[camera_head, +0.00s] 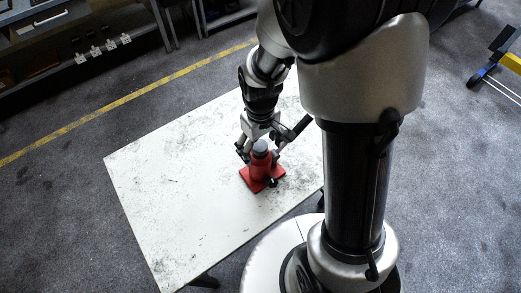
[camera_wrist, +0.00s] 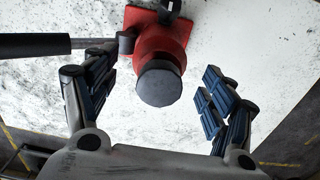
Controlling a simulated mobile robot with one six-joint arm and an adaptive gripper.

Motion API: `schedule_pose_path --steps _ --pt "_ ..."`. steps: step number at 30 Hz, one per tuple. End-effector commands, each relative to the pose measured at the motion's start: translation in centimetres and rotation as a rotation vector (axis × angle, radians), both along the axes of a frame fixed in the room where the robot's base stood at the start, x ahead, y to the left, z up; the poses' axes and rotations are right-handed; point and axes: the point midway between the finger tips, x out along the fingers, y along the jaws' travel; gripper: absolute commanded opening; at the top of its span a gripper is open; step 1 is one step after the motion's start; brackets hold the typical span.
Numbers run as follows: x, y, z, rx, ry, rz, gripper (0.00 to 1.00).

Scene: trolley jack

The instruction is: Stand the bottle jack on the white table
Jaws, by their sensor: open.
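The red bottle jack (camera_head: 261,168) with a grey round top stands upright on the white table (camera_head: 150,190), near the table's right-hand edge. In the wrist view the jack (camera_wrist: 158,50) is seen from above, its dark grey cap towards me and a dark handle bar reaching left. My gripper (camera_head: 262,150) is open around the jack's upper part in the head view. In the wrist view its blue-padded fingers (camera_wrist: 158,95) are spread to the left and right of the cap, with a visible gap on each side. Any contact lower down cannot be made out.
The table's left and front parts are clear apart from dark smudges. A yellow floor line (camera_head: 120,103) runs behind it. A dark workbench (camera_head: 80,45) stands at the back left. A blue and yellow object (camera_head: 497,58) is on the floor at the far right.

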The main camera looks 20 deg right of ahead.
Motion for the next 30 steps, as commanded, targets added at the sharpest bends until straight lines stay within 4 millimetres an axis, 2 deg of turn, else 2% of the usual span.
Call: schedule_pose_path --steps 1,6,14,17,20,23,27,30 --pt "0.1 0.0 1.7 0.0 -0.006 0.0 0.77" --pt "0.1 0.0 5.1 0.0 -0.004 0.0 0.77" --pt "0.0 0.0 7.7 0.0 -0.004 -0.002 0.77" --pt "-0.4 -0.1 9.4 0.001 -0.03 -0.018 0.77" --pt "-1.6 -0.2 12.5 0.004 -0.081 -0.053 0.77" --pt "-3.7 -0.4 16.1 0.01 -0.147 -0.102 0.77" --pt "-7.3 -0.7 20.3 0.024 -0.241 -0.175 0.77" --pt "-10.0 -0.9 22.2 0.035 -0.3 -0.225 0.77"
